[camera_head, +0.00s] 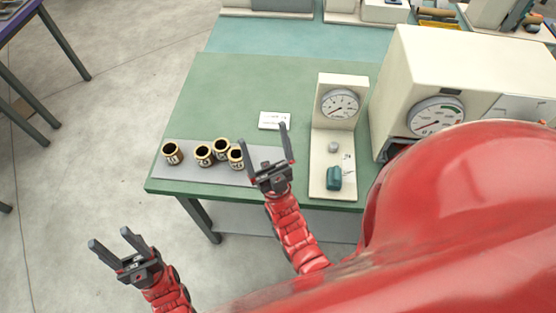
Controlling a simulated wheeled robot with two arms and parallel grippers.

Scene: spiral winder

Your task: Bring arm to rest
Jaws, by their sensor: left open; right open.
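My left gripper (108,244) is open and empty, over the floor to the left of the green table's front edge. My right gripper (269,145) is open and empty, with its fingers pointing up the picture over the front part of the table, just right of the labelled cups. Several small tan cups with dark insides and labels (172,154) stand on a grey mat (188,178). The rightmost cup is close to my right gripper in the picture; I cannot tell whether they touch.
The green table (220,85) holds a white card (271,121) and a cream gauge stand (341,81) with a teal block (334,178). A large cream machine (418,60) with a dial stands right. My red body hides the lower right. Open floor (110,170) lies left.

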